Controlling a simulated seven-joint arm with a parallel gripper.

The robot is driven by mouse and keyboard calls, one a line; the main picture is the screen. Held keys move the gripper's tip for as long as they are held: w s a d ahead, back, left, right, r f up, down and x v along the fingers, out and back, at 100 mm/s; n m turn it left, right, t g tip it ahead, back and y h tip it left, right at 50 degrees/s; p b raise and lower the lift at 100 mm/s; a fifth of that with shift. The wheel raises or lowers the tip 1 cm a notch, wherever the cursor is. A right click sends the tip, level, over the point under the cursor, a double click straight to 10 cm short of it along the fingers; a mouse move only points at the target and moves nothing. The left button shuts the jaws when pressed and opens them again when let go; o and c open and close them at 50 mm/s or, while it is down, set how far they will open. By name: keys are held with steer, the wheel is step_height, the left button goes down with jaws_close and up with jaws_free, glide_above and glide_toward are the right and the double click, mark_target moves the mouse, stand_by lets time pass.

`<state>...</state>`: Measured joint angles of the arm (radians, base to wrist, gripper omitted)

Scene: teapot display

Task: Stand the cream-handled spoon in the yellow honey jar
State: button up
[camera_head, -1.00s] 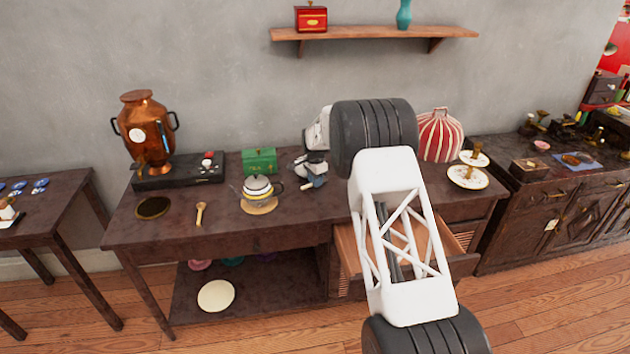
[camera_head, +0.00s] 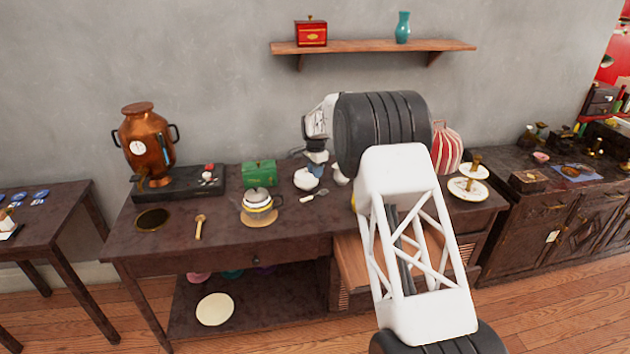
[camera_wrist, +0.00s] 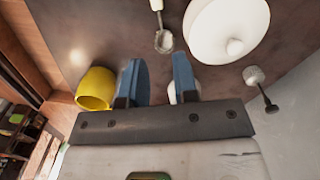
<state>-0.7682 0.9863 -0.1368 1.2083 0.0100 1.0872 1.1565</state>
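The cream-handled spoon (camera_head: 314,196) lies on the dark table, in front of a white lidded pot (camera_head: 306,180). In the wrist view the spoon (camera_wrist: 163,38) shows at the top, past the fingertips, with its handle cut off by the frame edge. The yellow honey jar (camera_wrist: 95,88) is in the wrist view, left of the fingers; in the head view only a yellow sliver shows beside my arm. My gripper (camera_wrist: 155,70) has two blue fingers well apart with nothing held between them. In the head view my gripper (camera_head: 318,166) is above the table near the white pot.
The white pot (camera_wrist: 225,30) is close to the spoon. A dark-handled tool (camera_wrist: 258,82) lies to the right in the wrist view. An open drawer (camera_head: 352,262) juts out in front.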

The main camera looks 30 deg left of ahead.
steer(key=shift+r, duration=1)
